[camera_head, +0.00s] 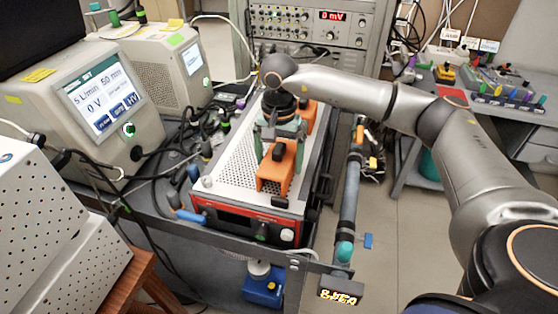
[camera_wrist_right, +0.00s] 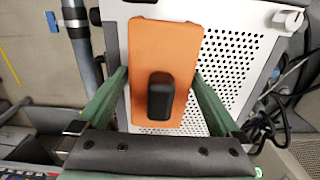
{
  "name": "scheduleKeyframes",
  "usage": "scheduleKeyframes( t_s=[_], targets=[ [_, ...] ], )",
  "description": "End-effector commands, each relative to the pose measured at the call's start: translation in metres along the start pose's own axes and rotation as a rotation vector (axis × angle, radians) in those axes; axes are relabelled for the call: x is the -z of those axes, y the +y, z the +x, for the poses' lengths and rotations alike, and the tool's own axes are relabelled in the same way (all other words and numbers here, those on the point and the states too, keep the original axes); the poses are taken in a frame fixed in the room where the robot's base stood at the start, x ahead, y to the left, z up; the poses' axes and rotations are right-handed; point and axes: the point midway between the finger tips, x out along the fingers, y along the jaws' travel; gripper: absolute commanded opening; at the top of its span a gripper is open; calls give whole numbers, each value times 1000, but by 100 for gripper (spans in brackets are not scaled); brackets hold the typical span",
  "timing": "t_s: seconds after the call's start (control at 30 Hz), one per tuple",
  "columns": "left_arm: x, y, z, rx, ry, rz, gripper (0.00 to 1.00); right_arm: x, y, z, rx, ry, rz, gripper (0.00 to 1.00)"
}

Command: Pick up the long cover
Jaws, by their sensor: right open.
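An orange cover (camera_head: 272,174) with a black knob lies on the perforated top of a white and red instrument in the head view. In the right wrist view the cover (camera_wrist_right: 151,50) is a long orange plate, and its black knob (camera_wrist_right: 161,97) stands up near the middle. My right gripper (camera_head: 279,142) is open above the cover; it also shows in the right wrist view (camera_wrist_right: 160,88). Its green fingers are on either side of the cover and knob, with gaps. I cannot tell how far above the cover the fingertips are. My left gripper is not in view.
Another orange part (camera_head: 309,117) shows behind my right gripper, partly hidden. The instrument (camera_head: 229,170) sits on a dark cart crowded with cables at left. A vertical-looking grey pipe (camera_head: 350,190) runs along its right side. A display unit (camera_head: 95,100) stands at left.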

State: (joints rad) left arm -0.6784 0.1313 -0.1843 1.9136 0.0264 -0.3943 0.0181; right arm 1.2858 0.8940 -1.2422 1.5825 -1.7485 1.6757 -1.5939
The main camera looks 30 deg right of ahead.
Motion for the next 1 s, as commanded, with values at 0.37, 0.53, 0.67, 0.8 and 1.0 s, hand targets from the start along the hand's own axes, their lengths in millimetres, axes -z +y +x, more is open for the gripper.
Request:
scheduleKeyframes(
  t_s=[0.37,0.53,0.67,0.8,1.0],
  targets=[
    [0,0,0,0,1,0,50,0,0,0,0,0,1,72],
    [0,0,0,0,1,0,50,0,0,-1,1,0,0,53],
    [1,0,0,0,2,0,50,0,0,-1,1,0,0,38],
    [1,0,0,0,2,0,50,0,0,-1,1,0,0,22],
    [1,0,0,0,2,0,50,0,0,-1,2,1,0,20]
  ],
)
